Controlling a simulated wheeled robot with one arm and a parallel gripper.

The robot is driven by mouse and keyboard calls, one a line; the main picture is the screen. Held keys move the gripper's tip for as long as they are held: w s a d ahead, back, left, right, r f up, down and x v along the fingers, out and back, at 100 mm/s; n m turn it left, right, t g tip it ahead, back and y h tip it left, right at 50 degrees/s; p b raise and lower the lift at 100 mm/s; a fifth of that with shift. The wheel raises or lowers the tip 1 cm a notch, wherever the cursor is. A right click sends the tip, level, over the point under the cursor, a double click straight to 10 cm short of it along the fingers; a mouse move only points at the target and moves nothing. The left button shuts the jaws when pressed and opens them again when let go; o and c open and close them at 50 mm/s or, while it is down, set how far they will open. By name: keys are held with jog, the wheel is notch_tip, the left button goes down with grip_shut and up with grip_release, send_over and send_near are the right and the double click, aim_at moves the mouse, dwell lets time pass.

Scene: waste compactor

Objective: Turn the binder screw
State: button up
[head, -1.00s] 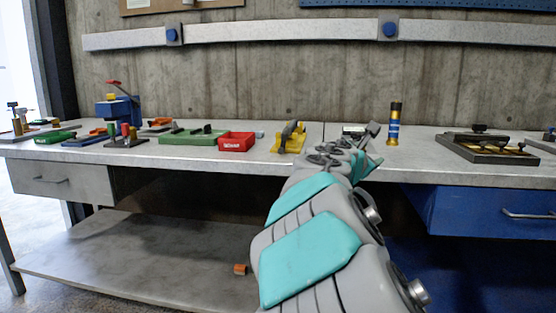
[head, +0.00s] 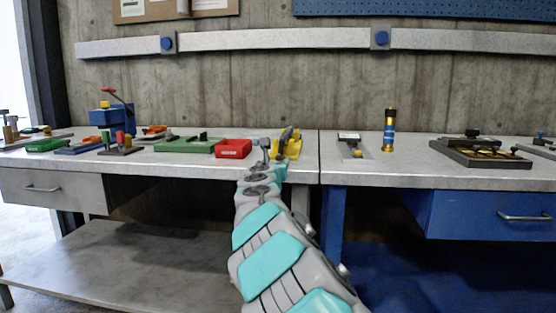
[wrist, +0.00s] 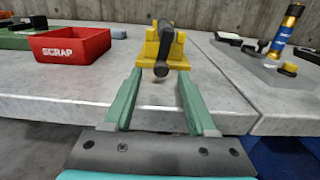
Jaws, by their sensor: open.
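A yellow fixture (wrist: 164,50) with a dark grey, slanted handle (wrist: 164,48) stands on the bench straight ahead in the wrist view. It also shows in the head view (head: 293,146), just right of my arm's end. I cannot tell for sure that this handle is the binder screw. My gripper (wrist: 160,73) is open, with its two teal fingers spread and nothing between them. The fingertips point at the fixture; the rounded near end of the handle appears between them. I cannot tell how much gap is left.
A red SCRAP bin (wrist: 72,46) sits left of the fixture. A blue and gold cylinder (head: 389,130) stands on the bench to the right. A black plate with knobs (head: 473,150) lies further right. Bare bench top surrounds the fixture's front.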

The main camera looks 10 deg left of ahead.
jog(key=shift+w+d, duration=0.15)
jog(key=shift+w, duration=1.25)
jog(key=shift+c, duration=0.2)
grip_shut()
